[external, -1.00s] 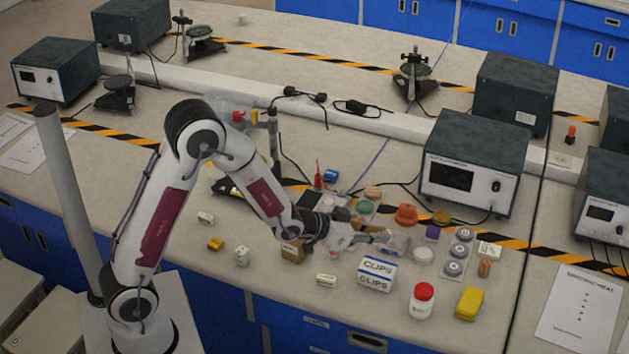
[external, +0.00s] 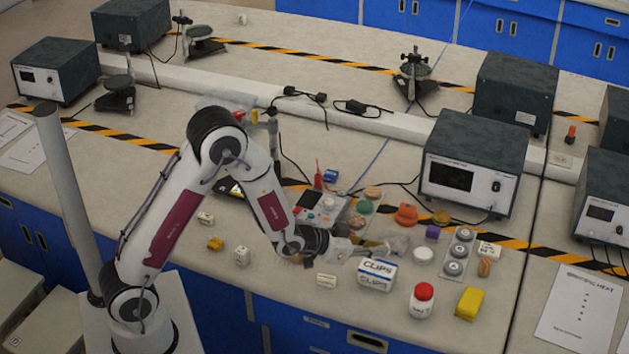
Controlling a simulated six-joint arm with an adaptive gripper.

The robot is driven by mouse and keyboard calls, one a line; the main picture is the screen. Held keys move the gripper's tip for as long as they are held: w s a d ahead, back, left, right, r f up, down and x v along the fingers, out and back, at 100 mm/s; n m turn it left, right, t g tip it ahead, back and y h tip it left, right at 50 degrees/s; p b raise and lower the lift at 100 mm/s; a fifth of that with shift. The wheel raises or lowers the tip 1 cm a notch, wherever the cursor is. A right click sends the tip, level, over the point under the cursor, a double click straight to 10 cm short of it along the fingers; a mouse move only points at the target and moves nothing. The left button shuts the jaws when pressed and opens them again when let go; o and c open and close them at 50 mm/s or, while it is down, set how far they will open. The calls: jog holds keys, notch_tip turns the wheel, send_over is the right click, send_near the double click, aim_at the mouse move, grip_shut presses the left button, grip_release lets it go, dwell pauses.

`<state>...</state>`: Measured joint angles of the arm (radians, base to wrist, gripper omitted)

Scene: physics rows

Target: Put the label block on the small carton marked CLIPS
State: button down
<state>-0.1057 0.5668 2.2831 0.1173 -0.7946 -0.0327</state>
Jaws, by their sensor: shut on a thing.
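The small white carton marked CLIPS (external: 376,276) stands upright on the bench near the front edge, with blue lettering on its top and front. My gripper (external: 382,248) is just above and behind the carton's back edge, its fingers pointing right. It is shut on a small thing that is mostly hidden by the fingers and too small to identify. I cannot tell whether that thing touches the carton. A small pale block with dark print (external: 326,280) lies left of the carton. Another pale printed block (external: 488,250) is at the right.
A white bottle with a red cap (external: 422,301) and a yellow block (external: 469,304) stand right of the carton. A grey tray of round weights (external: 459,253) and a white round piece (external: 424,254) lie behind. Bare bench lies in front of the carton.

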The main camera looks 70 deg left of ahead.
aim_at(375, 258)
jog(key=shift+f, duration=1.9)
jog(key=shift+f, duration=0.15)
jog(key=c, duration=2)
grip_release()
jog(key=shift+c, duration=0.2)
jog(key=shift+s+r, duration=0.4)
jog(key=v, duration=0.6)
jog(key=shift+s, duration=0.3)
jog(key=shift+r, duration=0.1)
jog(key=shift+r, duration=0.1)
